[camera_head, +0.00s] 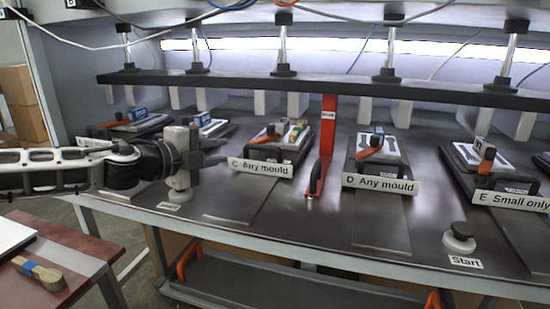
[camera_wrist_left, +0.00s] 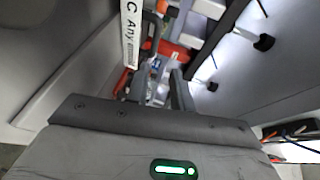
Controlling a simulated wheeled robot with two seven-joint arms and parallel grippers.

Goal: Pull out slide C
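Slide C (camera_head: 260,167) carries a white label reading "C Any mould" at its front. It sits in the press behind a bare stretch of metal table, with a mould and an orange-and-black clamp handle (camera_head: 266,138) on it. In the left wrist view its label (camera_wrist_left: 131,35) shows at the top. My left gripper (camera_head: 222,152) is left of slide C, pointing right towards it, with its two fingers apart and nothing visible between them. In the left wrist view the fingers (camera_wrist_left: 163,92) reach up near the label end of the slide. My right gripper is not in view.
A red upright bar (camera_head: 326,145) stands between slide C and slide D (camera_head: 380,184). Slide E (camera_head: 511,200) is at the right. A grey Start knob (camera_head: 459,238) stands at the front right; another knob (camera_head: 179,195) stands below my left gripper. The black press beam (camera_head: 300,85) hangs above.

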